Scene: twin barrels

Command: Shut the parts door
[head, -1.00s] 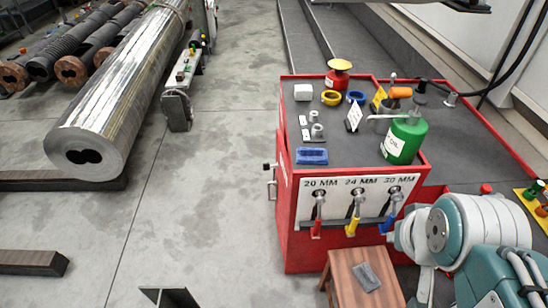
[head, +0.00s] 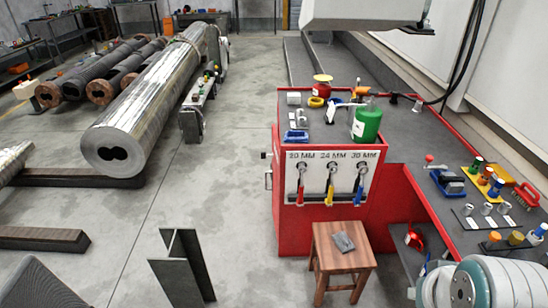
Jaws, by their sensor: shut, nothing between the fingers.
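A red cabinet (head: 345,222) with a dark top stands in the middle of the head view. A handle (head: 268,179) and a small dark knob (head: 264,155) stick out at its left edge. That left side is seen almost edge-on, so I cannot tell whether a door there is open or shut. The front has a white panel (head: 317,181) marked 20, 24 and 30 MM, with red, yellow and blue-handled tools. No door is clearly visible. My gripper is out of view; only part of my arm shows at the bottom right.
A wooden stool (head: 342,247) with a grey item stands before the cabinet. A green oil can (head: 366,121) stands on top.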

